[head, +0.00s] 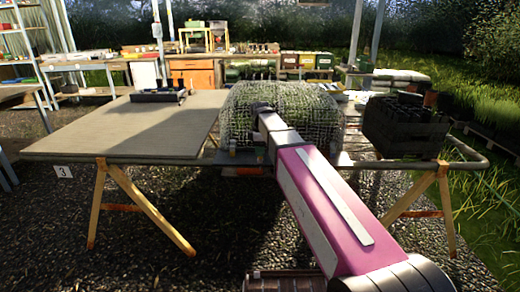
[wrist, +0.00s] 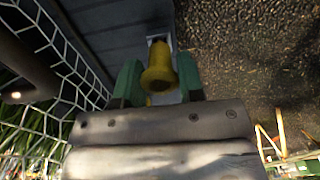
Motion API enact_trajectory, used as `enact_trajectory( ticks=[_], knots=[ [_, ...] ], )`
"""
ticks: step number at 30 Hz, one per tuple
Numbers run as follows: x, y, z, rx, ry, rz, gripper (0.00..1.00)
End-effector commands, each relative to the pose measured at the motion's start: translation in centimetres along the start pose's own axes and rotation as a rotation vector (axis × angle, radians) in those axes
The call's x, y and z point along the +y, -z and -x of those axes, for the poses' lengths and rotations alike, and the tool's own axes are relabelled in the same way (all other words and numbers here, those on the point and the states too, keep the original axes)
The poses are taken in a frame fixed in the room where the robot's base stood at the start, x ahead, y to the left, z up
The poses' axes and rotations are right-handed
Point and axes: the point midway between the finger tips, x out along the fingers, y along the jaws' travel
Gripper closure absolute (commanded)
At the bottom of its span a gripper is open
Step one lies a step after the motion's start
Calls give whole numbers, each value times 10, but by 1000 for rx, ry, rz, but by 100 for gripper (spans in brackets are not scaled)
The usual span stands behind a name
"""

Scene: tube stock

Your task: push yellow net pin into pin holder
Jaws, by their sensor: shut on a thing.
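The yellow net pin (wrist: 159,70) shows in the wrist view between the two green fingers of my gripper (wrist: 158,82), which is shut on it. The pin's round, flared end faces the camera. A pale grey piece (wrist: 153,38) shows just beyond the pin at the edge of a dark surface; it may be the pin holder, but I cannot tell whether the pin touches it or is inside it. In the head view my arm reaches to the front of the netted mound, and its own links hide the fingers and the pin.
A wire net (head: 285,108) covers a green mound on the bench. A bare board tabletop (head: 120,128) lies left, with a dark tray (head: 160,95) at its back. A black crate (head: 405,128) stands right. In the wrist view the net (wrist: 62,60) runs close on the left; gravel is below.

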Motion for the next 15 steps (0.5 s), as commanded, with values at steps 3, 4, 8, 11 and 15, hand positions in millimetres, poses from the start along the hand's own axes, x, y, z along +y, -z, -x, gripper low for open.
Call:
enact_trajectory(
  ticks=[3,4,8,11,15],
  knots=[
    [0,0,-3,0,0,0,82],
    [0,0,-3,0,0,0,82],
    [0,0,-4,0,-1,0,49],
    [0,0,-4,0,-1,0,35],
    [0,0,-4,0,0,0,35]
  ],
)
